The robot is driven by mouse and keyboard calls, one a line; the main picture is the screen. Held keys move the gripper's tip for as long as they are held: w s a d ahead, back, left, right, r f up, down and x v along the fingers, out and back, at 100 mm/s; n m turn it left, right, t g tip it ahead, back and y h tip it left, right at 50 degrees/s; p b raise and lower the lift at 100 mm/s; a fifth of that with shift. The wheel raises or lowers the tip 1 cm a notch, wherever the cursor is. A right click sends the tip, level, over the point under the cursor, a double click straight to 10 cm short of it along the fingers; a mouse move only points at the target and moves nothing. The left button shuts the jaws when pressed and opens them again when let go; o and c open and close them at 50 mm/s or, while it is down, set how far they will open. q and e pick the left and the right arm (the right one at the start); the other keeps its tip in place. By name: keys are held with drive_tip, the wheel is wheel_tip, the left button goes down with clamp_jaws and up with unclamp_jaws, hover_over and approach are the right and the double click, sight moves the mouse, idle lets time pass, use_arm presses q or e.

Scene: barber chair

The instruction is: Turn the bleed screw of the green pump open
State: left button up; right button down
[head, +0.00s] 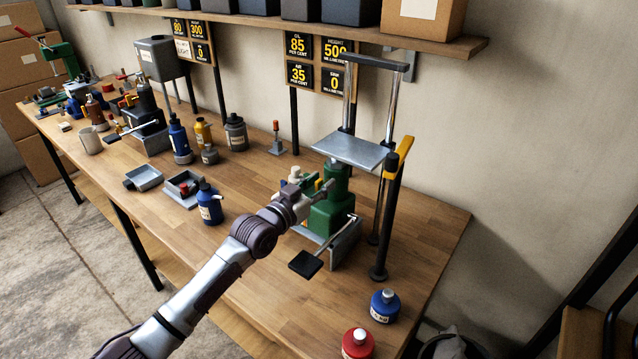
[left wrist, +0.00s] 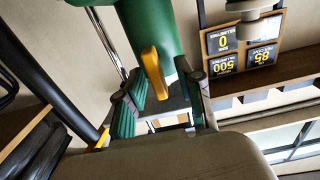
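The green pump (head: 332,212) stands on a grey base near the table's right end, under a metal platform (head: 352,151). My left gripper (head: 322,188) is at the pump's near left side, partly in front of it. In the left wrist view, a yellow lever-like tab (left wrist: 154,72) sticks out from the green body (left wrist: 150,25); it may be the bleed screw. The fingers of my left gripper (left wrist: 163,92) stand apart on either side of the tab, with gaps visible. The tab is too small or hidden to make out in the head view. My right gripper is not in view.
The pump's foot pedal (head: 305,263) juts toward the front. A blue bottle (head: 385,306) and a red bottle (head: 358,343) stand at the table's right end. A sign (head: 314,62) reads oil 85 and air 35 per cent. Bottles and trays (head: 143,178) lie leftward.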

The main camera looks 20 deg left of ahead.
use_arm(q)
drive_tip(key=shift+c, duration=0.3)
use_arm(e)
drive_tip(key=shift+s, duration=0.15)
use_arm(q)
clamp_jaws()
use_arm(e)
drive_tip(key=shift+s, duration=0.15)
use_arm(q)
drive_tip(key=shift+n, duration=0.3)
drive_tip(key=n, duration=0.4)
drive_tip(key=shift+a, duration=0.25)
drive_tip(key=n, duration=0.4)
drive_tip(key=shift+w+a+f+n, duration=0.1)
drive_tip(key=shift+a+f+n, duration=0.1)
drive_tip(key=shift+n, duration=0.2)
drive_tip(key=n, duration=0.4)
drive_tip(key=shift+f+n+p, duration=0.2)
drive_tip(key=shift+n+p, duration=0.1)
drive_tip(key=shift+p, duration=0.05)
drive_tip(key=shift+a+f+n, duration=0.1)
drive_tip(key=shift+f+n, duration=0.05)
drive_tip(key=shift+n, duration=1.65)
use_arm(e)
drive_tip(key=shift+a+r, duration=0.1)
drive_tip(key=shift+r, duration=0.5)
use_arm(q)
drive_tip(key=shift+p, duration=0.3)
